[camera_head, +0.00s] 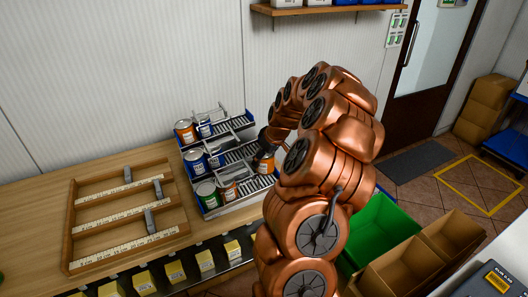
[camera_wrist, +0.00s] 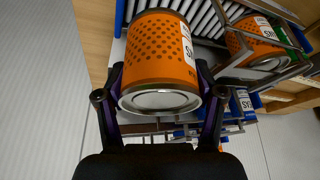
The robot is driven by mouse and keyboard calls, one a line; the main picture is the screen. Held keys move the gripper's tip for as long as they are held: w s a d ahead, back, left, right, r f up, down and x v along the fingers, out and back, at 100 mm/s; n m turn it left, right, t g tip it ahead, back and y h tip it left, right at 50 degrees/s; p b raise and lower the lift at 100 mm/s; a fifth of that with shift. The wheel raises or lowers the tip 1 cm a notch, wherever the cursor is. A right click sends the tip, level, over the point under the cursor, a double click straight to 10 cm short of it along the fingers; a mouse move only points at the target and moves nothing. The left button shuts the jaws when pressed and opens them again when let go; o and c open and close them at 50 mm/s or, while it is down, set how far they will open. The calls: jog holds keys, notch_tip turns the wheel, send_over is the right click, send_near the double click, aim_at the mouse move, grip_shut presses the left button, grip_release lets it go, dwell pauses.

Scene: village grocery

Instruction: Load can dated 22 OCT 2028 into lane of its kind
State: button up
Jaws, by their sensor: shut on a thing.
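My gripper (camera_wrist: 161,88) is shut on an orange can (camera_wrist: 158,50) with dark dots and a white label edge; no date is readable. In the head view the held orange can (camera_head: 264,163) is at the right side of the rack (camera_head: 243,203), and my arm hides most of my gripper. The rack has several sloped roller lanes in tiers with blue fronts. Another orange can (camera_wrist: 254,47) lies in a lane to the right in the wrist view. A blue can (camera_head: 196,161), a green can (camera_head: 207,194) and an orange-red can (camera_head: 185,131) stand at lane fronts.
A wooden tray (camera_head: 72,215) with dividers and printed strips lies on the counter left of the rack. Yellow tags (camera_head: 176,271) line the shelf edge below. A green bin (camera_head: 378,232) and cardboard boxes (camera_head: 452,234) stand at right, beyond my arm. A wall shelf hangs above.

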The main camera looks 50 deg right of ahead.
aim_at(264, 166)
jog(key=shift+f+p, duration=0.3)
jog(key=shift+f, duration=1.7)
jog(key=o, duration=1.4)
jog(key=v, duration=1.2)
jog(key=shift+d, duration=0.1)
